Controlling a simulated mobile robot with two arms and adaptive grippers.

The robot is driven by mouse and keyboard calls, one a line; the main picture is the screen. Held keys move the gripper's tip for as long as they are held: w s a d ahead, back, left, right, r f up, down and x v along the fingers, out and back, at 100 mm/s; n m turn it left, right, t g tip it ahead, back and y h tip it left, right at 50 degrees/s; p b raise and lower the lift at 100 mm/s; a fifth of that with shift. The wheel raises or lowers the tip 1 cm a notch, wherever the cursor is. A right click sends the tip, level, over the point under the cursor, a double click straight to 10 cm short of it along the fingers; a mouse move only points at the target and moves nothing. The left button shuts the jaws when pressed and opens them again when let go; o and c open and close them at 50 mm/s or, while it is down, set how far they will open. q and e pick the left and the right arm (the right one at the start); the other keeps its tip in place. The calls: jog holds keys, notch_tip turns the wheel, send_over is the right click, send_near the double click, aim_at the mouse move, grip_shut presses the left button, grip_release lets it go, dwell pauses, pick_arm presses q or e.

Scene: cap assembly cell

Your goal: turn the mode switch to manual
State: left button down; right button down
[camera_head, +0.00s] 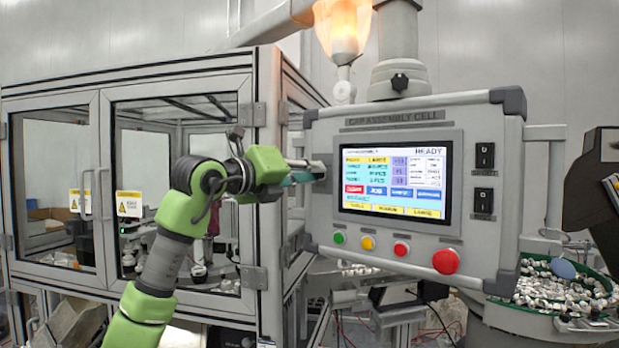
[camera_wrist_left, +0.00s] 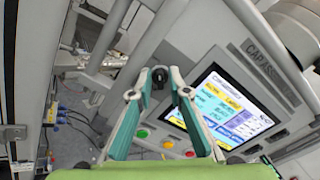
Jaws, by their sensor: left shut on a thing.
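The grey control panel (camera_head: 330,225) has a lit screen (camera_head: 395,182) reading READY. My left gripper (camera_head: 316,170) is at the panel's left edge, level with the screen. In the left wrist view its teal fingers (camera_wrist_left: 160,82) close from both sides on a small black knob (camera_wrist_left: 160,73), which I take to be the mode switch. The knob's pointer and any label on it cannot be read. In the head view the fingers hide the knob. My right gripper is not in view.
Green (camera_head: 339,238), yellow (camera_head: 368,243) and red (camera_head: 401,248) buttons and a larger red mushroom button (camera_head: 446,261) sit below the screen. Two black switches (camera_head: 485,155) (camera_head: 483,201) are at the panel's right. A glazed machine enclosure (camera_head: 262,200) stands left, close behind my arm.

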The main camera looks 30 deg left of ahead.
pick_arm(q)
jog(key=shift+n, duration=0.6)
jog(key=c, duration=1.9)
grip_release()
jog(key=shift+a, duration=0.1)
jog(key=v, duration=1.2)
jog(key=shift+f, duration=0.1)
